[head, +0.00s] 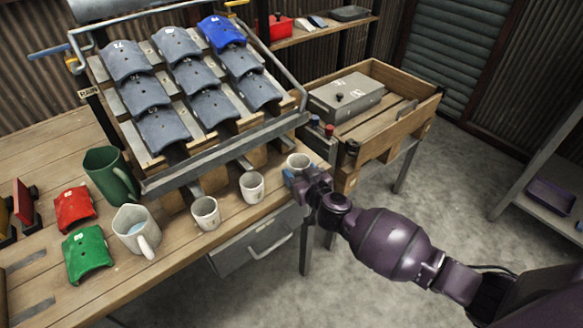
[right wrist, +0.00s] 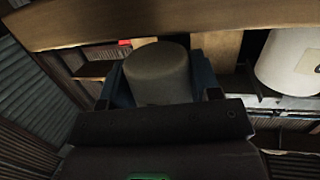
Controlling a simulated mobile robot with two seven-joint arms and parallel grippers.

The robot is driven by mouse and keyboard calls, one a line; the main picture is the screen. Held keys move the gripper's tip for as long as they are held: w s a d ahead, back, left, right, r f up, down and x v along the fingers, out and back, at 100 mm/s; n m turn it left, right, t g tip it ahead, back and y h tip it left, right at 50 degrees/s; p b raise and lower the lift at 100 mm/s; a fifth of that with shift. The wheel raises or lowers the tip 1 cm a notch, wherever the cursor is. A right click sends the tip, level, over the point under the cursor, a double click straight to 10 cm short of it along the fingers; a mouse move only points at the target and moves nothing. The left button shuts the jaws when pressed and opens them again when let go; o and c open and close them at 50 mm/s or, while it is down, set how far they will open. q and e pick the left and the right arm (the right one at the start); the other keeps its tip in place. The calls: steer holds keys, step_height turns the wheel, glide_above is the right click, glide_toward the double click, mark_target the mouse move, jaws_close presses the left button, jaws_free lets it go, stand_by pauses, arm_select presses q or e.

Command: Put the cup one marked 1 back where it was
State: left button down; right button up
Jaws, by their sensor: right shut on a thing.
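Three small white cups stand in a slanted row along the bench's front edge, below the tile rack. The left cup (head: 205,212) and the middle cup (head: 252,187) stand free. My right gripper (head: 294,177) is shut on the right cup (head: 298,160), at the bench's right end. In the right wrist view this cup (right wrist: 158,72) sits between the blue fingers, and a neighbouring white cup (right wrist: 290,62) with a small mark shows at the right. I cannot read the number on any cup. Whether the held cup touches the bench is unclear. My left gripper is out of view.
A rack of grey curved tiles (head: 165,130) with one blue tile (head: 222,32) rises behind the cups. A green jug (head: 110,175), a white pitcher (head: 135,232), a red tile (head: 74,208) and a green tile (head: 88,252) are left. A wooden crate table (head: 400,125) stands right.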

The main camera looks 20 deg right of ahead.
steer(key=b+x, duration=0.1)
steer(key=x, duration=0.3)
steer(key=shift+s+f+b, duration=0.1)
steer(key=shift+f+b, duration=0.3)
steer(key=shift+f, duration=0.2)
steer(key=shift+r, duration=0.25)
steer(key=shift+f, duration=0.2)
steer(key=o, duration=0.8)
steer(key=shift+o, duration=0.7)
